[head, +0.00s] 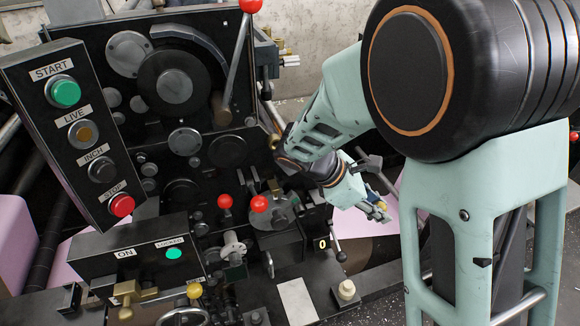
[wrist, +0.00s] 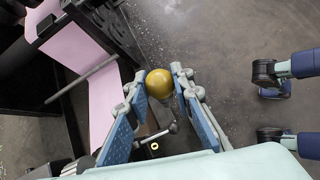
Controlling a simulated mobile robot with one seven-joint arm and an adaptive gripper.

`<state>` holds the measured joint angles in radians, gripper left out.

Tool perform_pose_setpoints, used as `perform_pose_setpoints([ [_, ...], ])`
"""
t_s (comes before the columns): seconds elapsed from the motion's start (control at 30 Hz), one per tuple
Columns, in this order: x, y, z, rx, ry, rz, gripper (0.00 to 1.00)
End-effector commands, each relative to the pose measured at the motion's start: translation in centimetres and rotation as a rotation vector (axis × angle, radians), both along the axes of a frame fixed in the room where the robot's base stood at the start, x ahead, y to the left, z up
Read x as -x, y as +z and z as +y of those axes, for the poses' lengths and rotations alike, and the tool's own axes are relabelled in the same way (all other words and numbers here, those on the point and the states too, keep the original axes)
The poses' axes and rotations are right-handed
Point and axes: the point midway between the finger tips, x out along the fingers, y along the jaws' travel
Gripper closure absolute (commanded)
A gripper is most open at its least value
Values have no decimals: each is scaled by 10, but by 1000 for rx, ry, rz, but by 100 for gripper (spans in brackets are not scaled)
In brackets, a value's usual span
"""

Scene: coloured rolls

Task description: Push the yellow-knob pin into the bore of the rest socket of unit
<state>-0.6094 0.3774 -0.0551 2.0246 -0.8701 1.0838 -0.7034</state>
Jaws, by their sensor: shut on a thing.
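The yellow knob (wrist: 159,83) of a pin sits between the two blue-padded fingers of my gripper (wrist: 160,75) in the wrist view. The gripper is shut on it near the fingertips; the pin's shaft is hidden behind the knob. In the head view my gripper (head: 378,208) is right of the machine, above and to the right of the small "0" label, with a bit of yellow showing at the fingers. A pale block with a round top (head: 346,292) stands on the ledge below; I cannot tell whether it is the rest socket. No bore is clearly visible.
The black machine front (head: 215,150) carries red-knobbed levers (head: 258,204), dials and a handle (head: 337,243) near the "0" label. A button panel (head: 75,130) stands at the left. Open floor (wrist: 235,60) lies beyond my gripper.

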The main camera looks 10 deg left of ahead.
Motion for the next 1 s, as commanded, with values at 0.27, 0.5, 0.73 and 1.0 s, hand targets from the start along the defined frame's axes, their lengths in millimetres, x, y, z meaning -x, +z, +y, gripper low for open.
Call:
perform_pose_setpoints([
  [0.27,25,40,68,-548,-472,-106,100],
  [0.5,45,72,135,-895,-778,-340,100],
  [0.73,54,95,170,-1014,-892,-479,100],
  [1.0,58,108,186,-1060,-948,-553,100],
])
